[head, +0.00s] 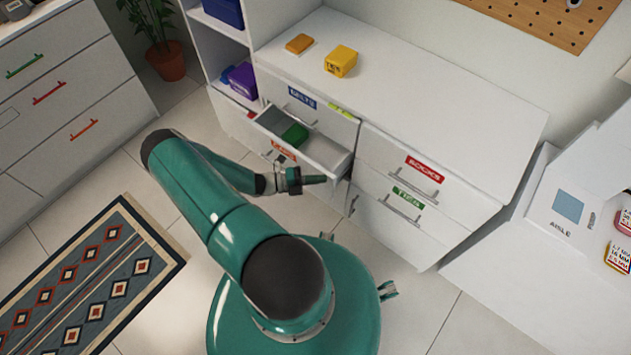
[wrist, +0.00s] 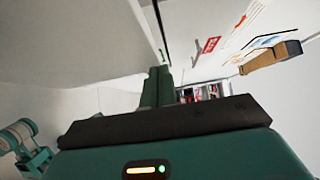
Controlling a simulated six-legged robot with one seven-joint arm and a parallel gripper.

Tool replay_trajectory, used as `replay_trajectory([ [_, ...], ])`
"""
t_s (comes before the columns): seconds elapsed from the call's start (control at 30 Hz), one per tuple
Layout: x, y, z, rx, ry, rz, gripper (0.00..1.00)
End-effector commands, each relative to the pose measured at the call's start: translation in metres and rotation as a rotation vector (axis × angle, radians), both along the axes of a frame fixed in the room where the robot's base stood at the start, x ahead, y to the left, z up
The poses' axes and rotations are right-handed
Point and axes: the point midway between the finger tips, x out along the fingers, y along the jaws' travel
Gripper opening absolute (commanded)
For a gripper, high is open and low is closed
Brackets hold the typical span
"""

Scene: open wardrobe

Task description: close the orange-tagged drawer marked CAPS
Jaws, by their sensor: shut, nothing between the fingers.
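The orange-tagged drawer (head: 318,163) stands pulled out of the white dresser, its orange tag (head: 284,149) on the front. A green item (head: 295,134) lies inside it. The tag's lettering is too small to read surely. My gripper (head: 322,179) is shut and empty, just in front of and below the right end of the drawer front, pointing right. I cannot tell whether it touches the drawer. In the wrist view, the green fingers (wrist: 157,86) are together, close to a large pale panel at upper left.
The BELTS drawer (head: 325,114) above, and the SOCKS (head: 425,170) and TIES (head: 408,198) drawers at right, look shut. A yellow box (head: 341,61) and an orange item (head: 299,43) lie on the dresser top. A patterned rug (head: 85,285) lies at left.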

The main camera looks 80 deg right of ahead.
Motion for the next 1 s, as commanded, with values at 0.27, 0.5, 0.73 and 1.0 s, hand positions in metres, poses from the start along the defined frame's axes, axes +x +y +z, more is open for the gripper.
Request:
replay_trajectory([
  [0.27,-0.015,-0.027,0.0,-0.002,0.0,-0.002,0.0],
  [0.5,-0.036,-0.069,0.0,-0.002,0.0,-0.002,0.0],
  [0.73,-0.049,-0.095,0.0,0.001,0.001,0.0,0.0],
  [1.0,-0.055,-0.106,0.001,0.0,0.001,0.002,0.0],
])
